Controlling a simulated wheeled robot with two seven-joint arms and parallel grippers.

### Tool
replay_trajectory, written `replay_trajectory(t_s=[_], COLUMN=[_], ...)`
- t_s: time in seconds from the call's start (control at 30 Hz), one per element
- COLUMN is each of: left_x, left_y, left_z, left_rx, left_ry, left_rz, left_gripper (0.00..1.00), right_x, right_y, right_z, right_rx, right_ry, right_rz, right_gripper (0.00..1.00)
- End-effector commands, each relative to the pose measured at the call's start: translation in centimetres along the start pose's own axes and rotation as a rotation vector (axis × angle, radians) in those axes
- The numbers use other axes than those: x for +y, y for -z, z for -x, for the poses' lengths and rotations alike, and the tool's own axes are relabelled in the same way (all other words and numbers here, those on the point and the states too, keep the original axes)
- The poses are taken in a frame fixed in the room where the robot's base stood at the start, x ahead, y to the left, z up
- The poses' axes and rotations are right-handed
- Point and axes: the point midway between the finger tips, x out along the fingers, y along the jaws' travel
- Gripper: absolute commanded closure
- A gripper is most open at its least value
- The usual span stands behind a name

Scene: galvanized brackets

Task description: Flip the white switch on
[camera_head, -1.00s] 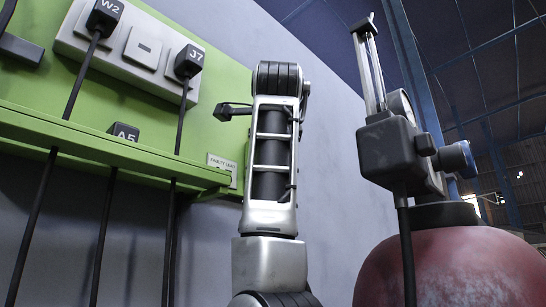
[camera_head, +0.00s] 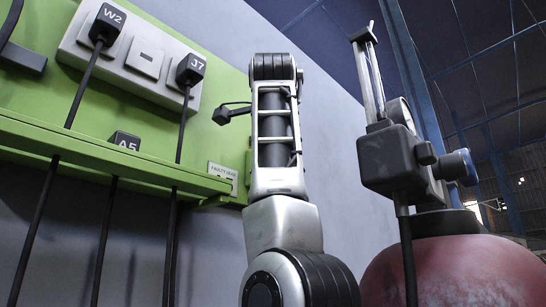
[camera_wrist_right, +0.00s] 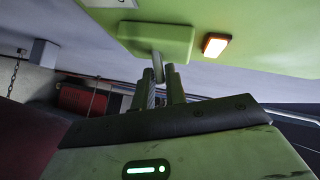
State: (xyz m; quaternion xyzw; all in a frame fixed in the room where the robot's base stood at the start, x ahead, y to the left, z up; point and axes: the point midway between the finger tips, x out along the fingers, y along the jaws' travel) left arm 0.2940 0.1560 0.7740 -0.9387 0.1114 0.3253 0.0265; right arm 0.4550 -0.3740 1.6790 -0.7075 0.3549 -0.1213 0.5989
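In the right wrist view, a pale switch lever (camera_wrist_right: 158,63) sticks out from a raised green housing (camera_wrist_right: 158,42) on a green panel. An amber lamp (camera_wrist_right: 215,45) glows beside it. My right gripper (camera_wrist_right: 160,72) points at the lever, its two dark fingers apart with a gap between them. The lever's end is at or just beyond the fingertips; I cannot tell whether they touch. In the head view one of my arms stands upright in the middle, its gripper hidden. The switch is not visible there. My left gripper is not in view.
In the head view, a green board (camera_head: 225,85) on the left carries a grey socket strip (camera_head: 146,60), plugs W2 (camera_head: 107,20), J7 (camera_head: 190,70) and A5 (camera_head: 124,142), hanging cables and a green ledge (camera_head: 95,150). A red tank (camera_head: 455,275) with a valve fitting stands right.

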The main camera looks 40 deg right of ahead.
Motion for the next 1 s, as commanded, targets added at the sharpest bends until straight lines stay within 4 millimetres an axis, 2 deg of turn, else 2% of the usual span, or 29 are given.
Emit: replay_trajectory(t_s=[0.3,0.47,0.9,1.0], left_x=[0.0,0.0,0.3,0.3], left_y=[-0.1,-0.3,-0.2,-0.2], left_z=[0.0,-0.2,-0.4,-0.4], left_rx=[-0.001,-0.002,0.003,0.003], left_ry=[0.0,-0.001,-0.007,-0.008], left_rz=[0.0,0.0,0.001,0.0], left_gripper=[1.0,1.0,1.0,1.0], right_x=[0.0,0.0,-0.1,-0.1], right_y=[0.0,0.0,-0.1,0.0], right_z=[0.1,1.6,11.8,13.5], right_rx=[0.0,0.0,-0.001,0.001], right_ry=[0.001,0.004,0.005,0.003], right_rz=[-0.001,-0.002,0.0,0.0], right_gripper=[0.82,0.82,0.82,0.82])
